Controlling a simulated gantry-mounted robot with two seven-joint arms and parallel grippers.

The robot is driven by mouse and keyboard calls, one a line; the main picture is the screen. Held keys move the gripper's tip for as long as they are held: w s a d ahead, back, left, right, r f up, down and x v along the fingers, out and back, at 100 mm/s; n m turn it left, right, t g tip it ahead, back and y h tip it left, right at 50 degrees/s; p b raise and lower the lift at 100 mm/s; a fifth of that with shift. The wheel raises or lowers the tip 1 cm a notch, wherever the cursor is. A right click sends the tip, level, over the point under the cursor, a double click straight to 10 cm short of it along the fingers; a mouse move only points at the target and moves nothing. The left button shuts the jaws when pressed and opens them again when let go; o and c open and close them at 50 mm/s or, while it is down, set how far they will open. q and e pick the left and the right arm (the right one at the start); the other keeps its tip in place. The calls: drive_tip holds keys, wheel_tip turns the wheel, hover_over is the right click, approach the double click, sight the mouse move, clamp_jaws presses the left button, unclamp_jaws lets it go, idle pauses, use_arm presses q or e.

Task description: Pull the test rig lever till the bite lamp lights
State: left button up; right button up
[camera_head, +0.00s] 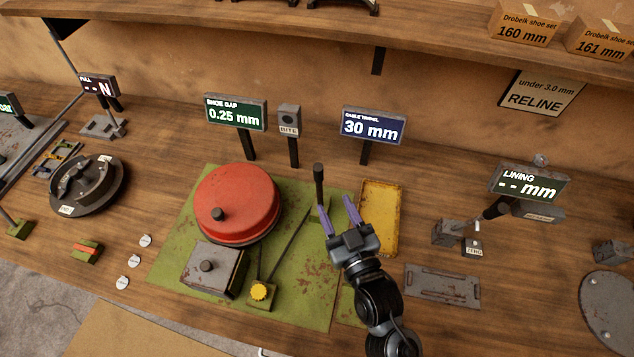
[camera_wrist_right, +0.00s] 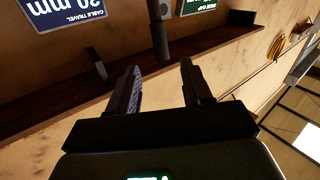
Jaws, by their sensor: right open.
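The test rig lever (camera_head: 318,184) is a dark upright handle on the rig's green plate (camera_head: 305,285), right of the red drum (camera_head: 238,203). My right gripper (camera_head: 338,214) is open, its purple fingers pointing toward the lever, just right of and in front of it. In the right wrist view the lever handle (camera_wrist_right: 161,30) stands beyond the gap between the open fingers (camera_wrist_right: 160,80), with nothing between them. The bite lamp (camera_head: 289,115) on its post looks dark and unlit. The left gripper is not in view.
Displays read shoe gap 0.25 mm (camera_head: 236,113) and cable travel 30 mm (camera_head: 373,127). A yellow tray (camera_head: 380,220) lies right of the lever. A grey box (camera_head: 212,268) and a yellow knob (camera_head: 260,291) are in front of the drum. A shelf (camera_head: 420,35) overhangs the back.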

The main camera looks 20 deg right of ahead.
sight(320, 177)
use_arm(q)
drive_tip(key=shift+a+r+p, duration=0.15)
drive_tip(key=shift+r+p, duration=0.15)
drive_tip(key=shift+p, duration=0.1)
use_arm(e)
drive_tip(key=w, duration=1)
drive_tip(key=shift+w+f, duration=0.1)
drive_tip(key=shift+w, duration=0.25)
drive_tip(key=shift+c, duration=0.3)
